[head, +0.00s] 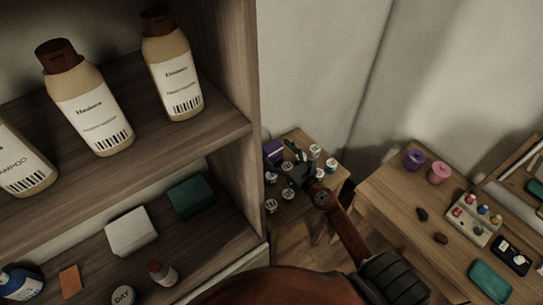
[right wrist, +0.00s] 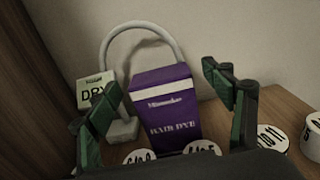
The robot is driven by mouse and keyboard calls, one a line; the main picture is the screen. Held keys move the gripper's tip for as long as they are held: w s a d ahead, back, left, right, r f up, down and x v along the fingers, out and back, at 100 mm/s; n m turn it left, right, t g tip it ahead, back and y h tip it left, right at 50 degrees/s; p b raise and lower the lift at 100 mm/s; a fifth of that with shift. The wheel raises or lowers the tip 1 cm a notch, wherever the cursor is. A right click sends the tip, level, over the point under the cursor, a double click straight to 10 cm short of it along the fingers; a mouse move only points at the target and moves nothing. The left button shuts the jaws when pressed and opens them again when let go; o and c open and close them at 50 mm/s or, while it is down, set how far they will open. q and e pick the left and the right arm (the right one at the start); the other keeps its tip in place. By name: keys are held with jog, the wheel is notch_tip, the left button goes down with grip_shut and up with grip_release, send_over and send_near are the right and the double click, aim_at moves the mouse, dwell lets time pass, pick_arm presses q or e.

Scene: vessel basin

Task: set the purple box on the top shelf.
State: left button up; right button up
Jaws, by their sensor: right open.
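The purple box (right wrist: 162,105), with white lettering reading hair dye, stands upright in the right wrist view between the two spread fingers. In the head view the purple box (head: 272,149) shows at the back left of a small wooden table, partly hidden by the shelf unit's side. My right gripper (head: 297,167) is over this table, just right of the box. In the right wrist view the right gripper (right wrist: 168,108) is open, with no finger visibly touching the box. The upper visible shelf (head: 215,125) holds several cream bottles with brown caps. My left gripper is out of view.
Several white-lidded jars (head: 331,164) stand around the gripper. Behind the box are a DRY sign (right wrist: 94,92) and a grey curved tube (right wrist: 128,35). The lower shelf (head: 215,240) holds boxes and small containers. Another table (head: 385,195) with cups stands right.

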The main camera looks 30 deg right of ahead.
jog(key=shift+w+r, duration=0.1)
jog(key=shift+w, duration=0.6)
jog(key=shift+w+a, duration=0.1)
jog(key=shift+w, duration=0.5)
jog(key=shift+c, duration=0.6)
jog(key=c, duration=1.1)
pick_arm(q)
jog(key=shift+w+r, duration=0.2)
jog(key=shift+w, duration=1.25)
pick_arm(e)
jog(key=c, duration=0.7)
